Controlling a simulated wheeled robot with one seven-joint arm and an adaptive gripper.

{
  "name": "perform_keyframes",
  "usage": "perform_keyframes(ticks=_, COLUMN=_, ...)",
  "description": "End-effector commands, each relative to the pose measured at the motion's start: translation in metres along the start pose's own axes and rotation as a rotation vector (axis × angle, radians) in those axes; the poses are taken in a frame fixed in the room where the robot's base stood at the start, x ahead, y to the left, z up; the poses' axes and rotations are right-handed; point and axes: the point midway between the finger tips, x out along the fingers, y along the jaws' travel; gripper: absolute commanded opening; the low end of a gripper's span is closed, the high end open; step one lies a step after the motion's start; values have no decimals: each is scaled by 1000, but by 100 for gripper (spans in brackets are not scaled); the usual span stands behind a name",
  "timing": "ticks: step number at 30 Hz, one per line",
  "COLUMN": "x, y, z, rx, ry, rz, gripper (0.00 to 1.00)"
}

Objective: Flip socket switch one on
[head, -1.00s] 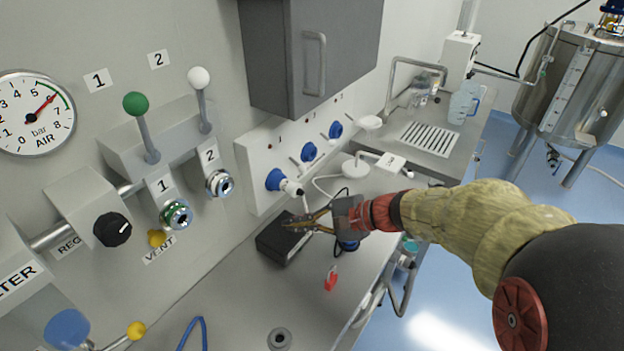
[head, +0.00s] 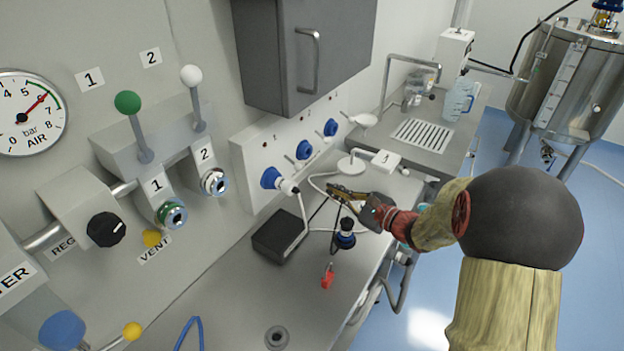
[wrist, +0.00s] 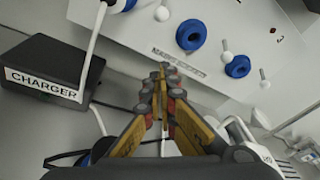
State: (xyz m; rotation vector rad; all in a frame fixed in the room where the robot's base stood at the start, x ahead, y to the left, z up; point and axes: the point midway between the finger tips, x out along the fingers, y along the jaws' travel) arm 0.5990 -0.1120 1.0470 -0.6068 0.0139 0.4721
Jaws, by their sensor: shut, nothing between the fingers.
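The white socket panel (head: 245,160) on the wall carries three blue sockets in a row, each with a small pale-knobbed lever to its right. Socket one (head: 270,178) is the nearest and has a white plug (head: 288,187) in it. The switch lever beside it (head: 290,158) also shows its round white knob at the top of the wrist view (wrist: 162,13). My gripper (head: 332,189) is shut and empty, in front of the panel and to the right of the plug. In the wrist view its tips (wrist: 163,70) point at the panel's lower part, apart from the knob.
A black charger box (head: 280,234) lies on the bench, with a white cable from the plug. A dark blue-topped item (head: 345,235) and a red tag (head: 328,276) stand near it. A grey cabinet (head: 285,60) hangs above the panel. A white disc-topped fixture (head: 351,165) is behind my gripper.

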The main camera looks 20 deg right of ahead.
Motion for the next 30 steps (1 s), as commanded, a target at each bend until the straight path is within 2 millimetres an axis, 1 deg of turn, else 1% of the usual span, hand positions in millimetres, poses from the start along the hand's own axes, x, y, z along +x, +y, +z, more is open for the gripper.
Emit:
perform_keyframes(ticks=5, x=17, y=2, z=0, rx=-1, ry=-2, rz=3, gripper=0)
perform_keyframes(ticks=12, x=62, y=3, z=-1, rx=-2, ry=-2, rz=5, gripper=0)
perform_keyframes(ticks=19, x=100, y=2, z=0, rx=-2, ry=-3, rz=3, gripper=0)
perform_keyframes(ticks=20, x=102, y=2, z=1, rx=-2, ry=-2, rz=2, gripper=0)
perform_keyframes(ticks=21, x=97, y=0, z=9, rx=-3, ry=-2, rz=0, gripper=0)
perform_keyframes(ticks=24, x=92, y=0, z=21, rx=-4, ry=-2, rz=-1, gripper=0)
perform_keyframes(ticks=30, x=87, y=1, z=35, rx=-2, ry=-1, rz=2, gripper=0)
